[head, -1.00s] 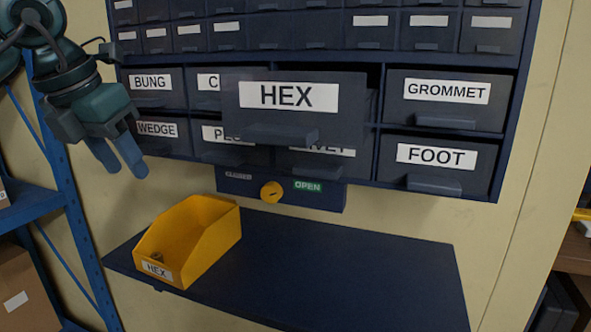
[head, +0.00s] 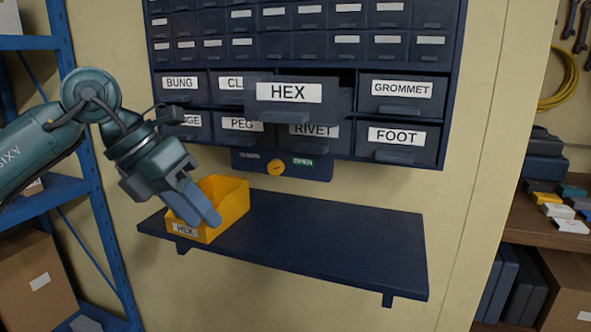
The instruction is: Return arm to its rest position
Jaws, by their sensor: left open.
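My left arm comes in from the left in the head view. Its gripper (head: 194,212) is open, with its blue fingers pointing down in front of the yellow bin (head: 233,207). The fingers hide part of the bin and its inside; I cannot tell whether they touch it. The bin is labelled HEX and sits at the left end of the dark blue shelf (head: 330,240). The HEX drawer (head: 290,98) is pulled out from the cabinet. My right gripper is not in view.
The drawer cabinet (head: 456,75) hangs on the wall, its other visible drawers shut. A yellow knob (head: 275,167) sits between CLOSED and OPEN marks below it. Blue racking (head: 75,150) stands at left, a wooden shelf (head: 545,235) at right. The shelf's middle and right are clear.

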